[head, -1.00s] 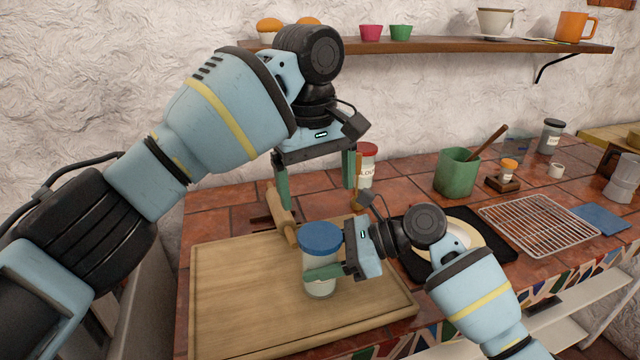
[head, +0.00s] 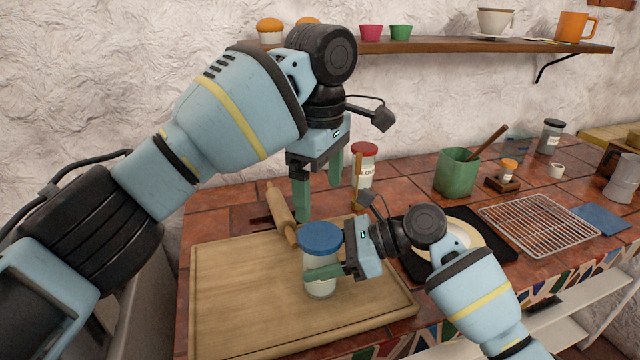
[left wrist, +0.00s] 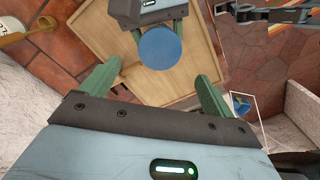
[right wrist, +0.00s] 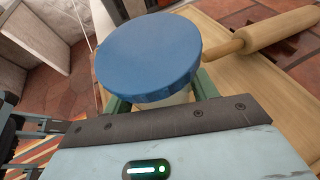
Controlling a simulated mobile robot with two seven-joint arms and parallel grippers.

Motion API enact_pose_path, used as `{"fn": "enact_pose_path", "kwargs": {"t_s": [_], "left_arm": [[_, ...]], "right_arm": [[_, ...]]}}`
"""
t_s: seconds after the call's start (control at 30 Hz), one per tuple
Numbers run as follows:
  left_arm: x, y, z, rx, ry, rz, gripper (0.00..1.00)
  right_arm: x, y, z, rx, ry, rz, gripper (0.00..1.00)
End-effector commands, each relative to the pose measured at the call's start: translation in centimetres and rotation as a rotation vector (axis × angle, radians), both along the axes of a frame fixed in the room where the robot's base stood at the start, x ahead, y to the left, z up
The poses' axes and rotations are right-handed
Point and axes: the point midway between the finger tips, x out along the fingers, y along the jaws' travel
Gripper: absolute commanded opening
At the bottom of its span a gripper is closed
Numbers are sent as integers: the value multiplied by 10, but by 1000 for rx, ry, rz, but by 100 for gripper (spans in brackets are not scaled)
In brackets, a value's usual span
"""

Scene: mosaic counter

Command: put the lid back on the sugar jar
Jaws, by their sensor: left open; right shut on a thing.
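The sugar jar (head: 320,290) stands upright over the wooden board with the blue lid (head: 320,237) on its top. The lid looks level; whether it is fully seated I cannot tell. My right gripper (head: 323,272) is shut around the jar's body below the lid. In the right wrist view the lid (right wrist: 148,58) hides most of the jar. My left gripper (head: 318,202) is open and empty, above and behind the lid. In the left wrist view the lid (left wrist: 160,52) shows beyond the open fingers, apart from them.
The cutting board (head: 235,290) lies under the jar, with a rolling pin (head: 280,213) at its back edge. A red-lidded jar (head: 364,170) stands behind my left gripper. A plate on a dark mat, a cooling rack (head: 540,225) and a green pot (head: 457,172) are to the right.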

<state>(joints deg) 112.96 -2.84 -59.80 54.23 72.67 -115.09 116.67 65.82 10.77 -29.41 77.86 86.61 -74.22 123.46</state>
Motion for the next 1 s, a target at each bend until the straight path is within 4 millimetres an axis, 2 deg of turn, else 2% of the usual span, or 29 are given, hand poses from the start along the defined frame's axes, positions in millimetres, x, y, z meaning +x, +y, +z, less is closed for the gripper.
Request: {"fn": "enact_pose_path", "kwargs": {"t_s": [0.17, 0.4, 0.6, 1.0], "left_arm": [[0, 0, -15, 0, 1, 0, 88], [0, 1, -50, 1, 2, -1, 88], [0, 1, -72, 1, 0, 0, 88], [0, 0, -79, 0, 0, -1, 88]], "right_arm": [[0, 0, 0, 0, -1, 0, 0], [0, 0, 0, 1, -1, 0, 0], [0, 0, 0, 1, -1, -1, 0], [0, 0, 1, 1, -1, -1, 0]]}}
